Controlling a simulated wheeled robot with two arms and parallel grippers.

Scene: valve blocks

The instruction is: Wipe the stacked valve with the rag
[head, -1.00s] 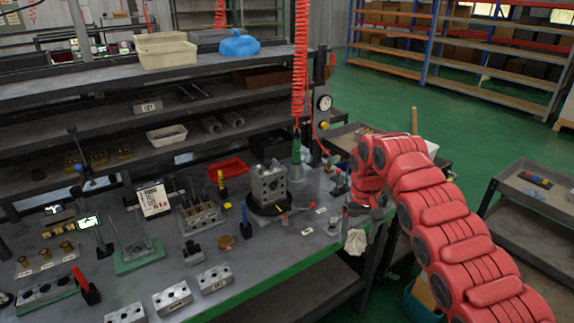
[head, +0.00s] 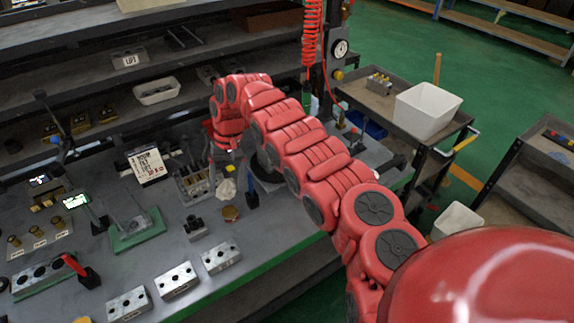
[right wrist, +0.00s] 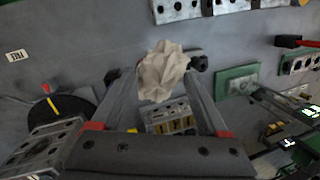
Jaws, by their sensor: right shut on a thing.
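The cream rag (right wrist: 160,72) is crumpled between the fingertips of my right gripper (right wrist: 158,82), which is shut on it. In the head view the rag (head: 227,189) hangs over the bench below my right gripper (head: 225,168), whose fingers are hard to make out. The stacked valve, a grey metal block with holes, shows partly in the right wrist view (right wrist: 42,148) at lower left, beside the gripper and apart from the rag. Its black round base (right wrist: 62,108) shows there too. In the head view my right arm hides the valve. My left gripper is not in view.
Metal blocks (head: 176,281) line the bench's front edge. A cart with a white bin (head: 427,110) is at right.

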